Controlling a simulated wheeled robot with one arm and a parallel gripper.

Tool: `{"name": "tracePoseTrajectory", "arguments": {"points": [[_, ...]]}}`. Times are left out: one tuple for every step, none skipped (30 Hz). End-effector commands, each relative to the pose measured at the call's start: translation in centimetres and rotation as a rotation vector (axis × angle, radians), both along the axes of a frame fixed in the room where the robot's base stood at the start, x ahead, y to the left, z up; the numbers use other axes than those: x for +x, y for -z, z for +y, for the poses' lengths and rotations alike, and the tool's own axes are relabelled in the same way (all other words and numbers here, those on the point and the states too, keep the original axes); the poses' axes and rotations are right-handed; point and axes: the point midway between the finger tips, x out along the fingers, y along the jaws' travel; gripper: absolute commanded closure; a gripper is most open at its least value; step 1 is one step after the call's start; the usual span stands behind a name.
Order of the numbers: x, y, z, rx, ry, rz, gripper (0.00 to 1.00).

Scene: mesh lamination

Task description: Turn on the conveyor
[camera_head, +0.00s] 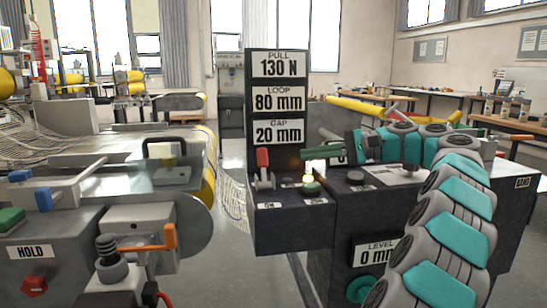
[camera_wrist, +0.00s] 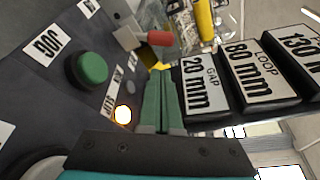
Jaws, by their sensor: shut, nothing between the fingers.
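A dark control panel (camera_head: 290,237) stands in the middle of the head view. On it are a red-handled lever (camera_head: 263,160), upright at its left, and a green button (camera_head: 311,187) with a small glowing lamp (camera_head: 308,178) behind it. My gripper (camera_head: 303,154) is shut and empty, reaching in from the right above the panel, apart from the button. In the wrist view the shut green fingers (camera_wrist: 162,75) point toward the red-handled lever (camera_wrist: 158,38). The green button (camera_wrist: 90,68) is left of them, near a JOG label (camera_wrist: 47,42); the glowing lamp (camera_wrist: 123,114) is closer.
A sign column (camera_head: 278,105) reading PULL 130 N, LOOP 80 mm and GAP 20 mm rises right behind the panel, beside my fingers. At left are a mesh-bearing machine with an orange handle (camera_head: 168,236) and a HOLD label (camera_head: 32,252). A LEVEL sign (camera_head: 376,250) is below my arm.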

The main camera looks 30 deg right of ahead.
Motion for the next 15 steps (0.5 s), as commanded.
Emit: {"name": "tracePoseTrajectory", "arguments": {"points": [[0.0, 0.0, 0.0, 0.000, 0.000, 0.000, 1.00], [0.0, 0.0, 0.0, 0.000, 0.000, 0.000, 1.00], [0.0, 0.0, 0.0, -0.001, 0.000, 0.001, 1.00], [0.0, 0.0, 0.0, -0.001, 0.000, 0.001, 1.00], [0.0, 0.0, 0.1, -0.001, 0.000, 0.001, 1.00], [0.0, 0.0, 0.1, 0.000, -0.001, 0.000, 1.00], [0.1, 0.1, 0.2, -0.001, -0.002, 0.000, 1.00], [0.1, 0.1, 0.2, -0.001, -0.002, 0.000, 1.00], [0.2, 0.2, 0.4, -0.001, -0.002, 0.000, 1.00], [0.3, 0.2, 0.5, -0.001, -0.003, 0.000, 1.00], [0.4, 0.3, 0.7, -0.001, -0.003, 0.000, 1.00], [0.6, 0.4, 1.0, -0.001, -0.003, -0.001, 1.00], [0.7, 0.5, 1.3, -0.001, -0.004, -0.001, 1.00], [0.9, 0.6, 1.6, -0.001, -0.005, -0.001, 1.00], [1.1, 0.7, 2.1, -0.001, -0.006, -0.002, 1.00]]}}
